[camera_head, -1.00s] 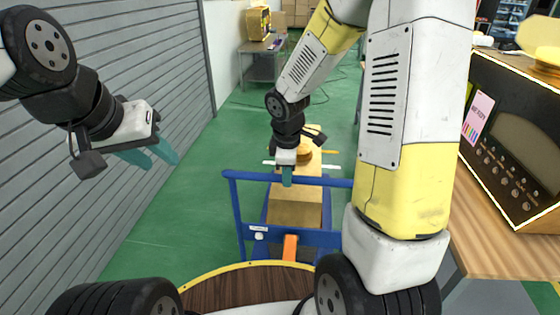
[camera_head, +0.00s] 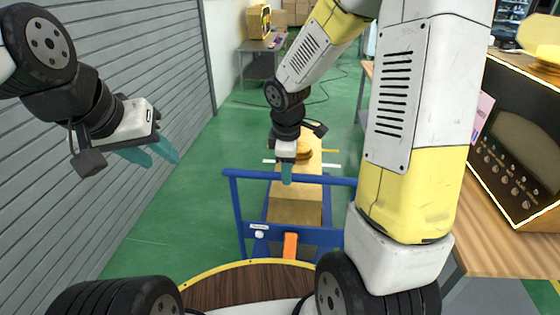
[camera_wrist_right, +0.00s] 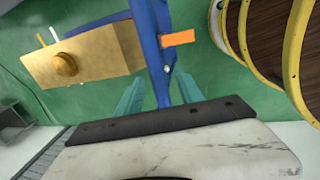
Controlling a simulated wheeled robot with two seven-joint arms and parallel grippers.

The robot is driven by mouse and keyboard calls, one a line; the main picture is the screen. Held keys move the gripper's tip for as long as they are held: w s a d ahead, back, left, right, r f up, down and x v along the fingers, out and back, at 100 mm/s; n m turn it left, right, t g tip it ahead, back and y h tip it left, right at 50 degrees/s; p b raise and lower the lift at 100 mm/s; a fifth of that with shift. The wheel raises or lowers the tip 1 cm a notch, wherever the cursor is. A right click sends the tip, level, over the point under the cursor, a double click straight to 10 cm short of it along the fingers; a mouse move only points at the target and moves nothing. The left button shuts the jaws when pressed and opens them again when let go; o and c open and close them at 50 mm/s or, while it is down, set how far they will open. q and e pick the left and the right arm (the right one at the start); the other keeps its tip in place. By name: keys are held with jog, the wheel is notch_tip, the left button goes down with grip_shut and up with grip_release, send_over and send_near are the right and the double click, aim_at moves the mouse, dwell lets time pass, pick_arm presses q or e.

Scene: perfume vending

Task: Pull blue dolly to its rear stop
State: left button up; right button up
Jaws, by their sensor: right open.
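The blue dolly (camera_head: 240,215) stands on the green floor in front of me, its tubular handle frame nearest me. A tan box (camera_head: 297,207) with a round knob on top rides on it. An orange tab (camera_head: 290,246) sits at the low middle of the frame. My right gripper (camera_head: 287,180) is open at the handle's top bar. In the right wrist view its two teal fingers (camera_wrist_right: 155,95) lie either side of the blue bar (camera_wrist_right: 153,45), with a gap visible. My left gripper (camera_head: 163,158) is open and empty, near the shutter. I cannot make out a rear stop.
A grey roller shutter (camera_head: 150,50) lines the left side. A wooden counter (camera_head: 510,250) with a black machine (camera_head: 515,150) stands at the right. White and yellow strips (camera_head: 330,152) show beside the dolly. Green floor is free left of the dolly.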

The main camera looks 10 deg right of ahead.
jog(key=r, duration=0.2)
jog(key=s+r, duration=0.1)
jog(key=r, duration=0.2)
jog(key=shift+a+r, duration=0.15)
jog(key=shift+r, duration=0.1)
jog(key=shift+s+r, duration=0.1)
